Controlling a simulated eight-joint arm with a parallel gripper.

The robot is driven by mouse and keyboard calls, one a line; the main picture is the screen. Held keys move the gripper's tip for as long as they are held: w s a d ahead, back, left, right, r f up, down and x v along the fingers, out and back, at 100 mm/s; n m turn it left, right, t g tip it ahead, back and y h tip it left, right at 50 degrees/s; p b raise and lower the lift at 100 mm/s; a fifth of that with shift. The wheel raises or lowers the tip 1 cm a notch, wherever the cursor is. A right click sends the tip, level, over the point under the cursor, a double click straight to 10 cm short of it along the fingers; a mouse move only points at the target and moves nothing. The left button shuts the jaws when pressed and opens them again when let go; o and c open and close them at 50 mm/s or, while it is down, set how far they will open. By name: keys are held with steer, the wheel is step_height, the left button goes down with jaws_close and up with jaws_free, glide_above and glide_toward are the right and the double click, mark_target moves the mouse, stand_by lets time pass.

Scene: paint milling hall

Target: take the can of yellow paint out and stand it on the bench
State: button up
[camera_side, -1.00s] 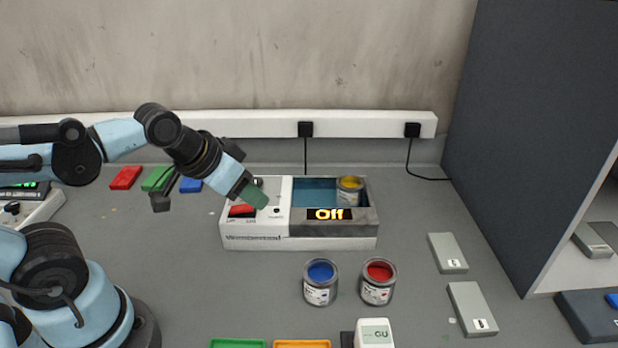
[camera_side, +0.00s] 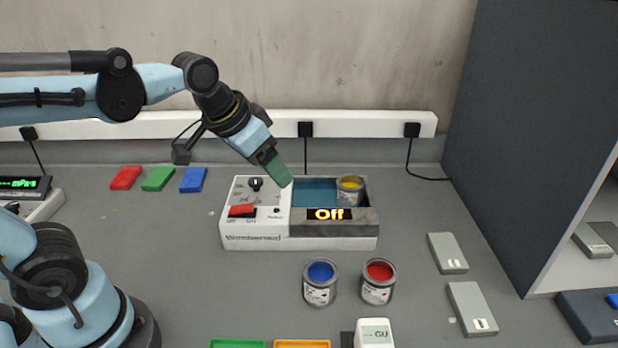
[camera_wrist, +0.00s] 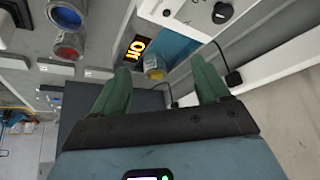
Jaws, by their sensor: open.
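The can of yellow paint (camera_side: 350,190) stands upright in the right end of the blue basin (camera_side: 315,190) of a white and grey bath unit (camera_side: 255,243). Its display (camera_side: 329,214) reads Off. My gripper (camera_side: 285,177) is above the unit, left of the can and apart from it. In the wrist view my gripper's two green fingers (camera_wrist: 160,85) are spread with nothing between them. The yellow can (camera_wrist: 155,70) shows beyond the fingertips, nearer the left finger. The can's lower part is hidden by the basin's front wall.
A blue paint can (camera_side: 320,283) and a red paint can (camera_side: 377,283) stand on the bench (camera_side: 200,285) in front of the unit. Grey blocks (camera_side: 447,253) lie to the right, beside a dark panel (camera_side: 520,140). The bench left of the unit is largely clear.

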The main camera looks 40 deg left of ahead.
steer(key=w+d+r+m+g, duration=0.2)
steer(key=w+r+m+g, duration=0.15)
steer(key=w, duration=0.75)
steer(key=m+g, duration=0.1)
steer(key=g, duration=0.1)
glide_above(350, 185)
steer(key=s+d, duration=0.1)
steer(key=d, duration=0.1)
step_height(350, 185, down, 10)
steer(key=shift+s+a+f, duration=0.1)
steer(key=shift+s+f, duration=0.05)
steer(key=shift+f, duration=0.75)
steer(key=shift+s+a+f, duration=0.1)
steer(key=shift+s+f, duration=0.05)
steer(key=shift+f, duration=0.75)
steer(key=shift+s+a+f, duration=0.1)
steer(key=shift+s+f, duration=0.05)
steer(key=shift+f, duration=0.75)
steer(key=c, duration=0.8)
